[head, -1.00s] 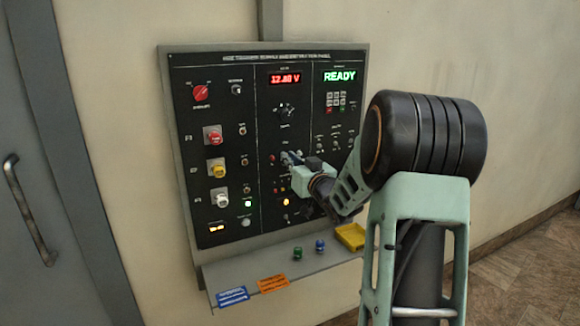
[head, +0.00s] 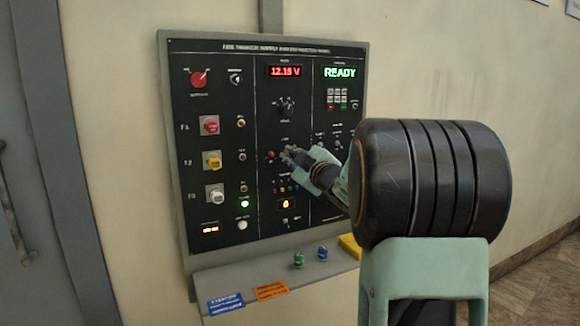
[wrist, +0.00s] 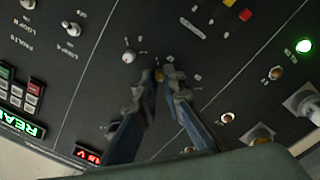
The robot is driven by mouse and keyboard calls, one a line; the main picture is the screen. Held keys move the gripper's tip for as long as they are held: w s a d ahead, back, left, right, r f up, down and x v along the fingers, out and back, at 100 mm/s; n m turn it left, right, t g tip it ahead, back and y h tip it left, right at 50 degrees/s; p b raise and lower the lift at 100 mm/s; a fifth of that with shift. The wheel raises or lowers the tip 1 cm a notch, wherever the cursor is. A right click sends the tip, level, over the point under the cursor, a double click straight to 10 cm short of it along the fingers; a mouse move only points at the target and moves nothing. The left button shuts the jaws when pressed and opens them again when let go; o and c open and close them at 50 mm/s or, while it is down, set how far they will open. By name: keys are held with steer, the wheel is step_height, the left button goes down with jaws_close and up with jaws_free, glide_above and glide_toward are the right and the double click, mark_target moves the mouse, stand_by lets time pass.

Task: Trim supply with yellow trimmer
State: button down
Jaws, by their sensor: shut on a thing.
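The yellow trimmer (wrist: 159,74) is a small knob on the black panel (head: 250,200), seen between my fingertips in the wrist view. My gripper (wrist: 159,84) is shut on it, with one grey-blue finger on each side. In the head view my gripper (head: 289,154) reaches the panel's middle column, and the trimmer is too small to tell there. The red voltage display (head: 286,71) above reads about 12.15 V. The green display (head: 340,72) reads READY.
A white-capped knob (wrist: 129,57) sits close beside my fingers.

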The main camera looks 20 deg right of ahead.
steer(key=shift+f+n+b, duration=0.1)
steer(key=shift+n+b, duration=0.55)
steer(key=shift+n, duration=0.35)
steer(key=c, duration=2)
jaws_free()
steer(key=shift+c, duration=0.2)
steer(key=shift+s, duration=0.15)
steer(key=s, duration=1.1)
steer(key=shift+s+d, duration=0.15)
steer(key=shift+s, duration=0.25)
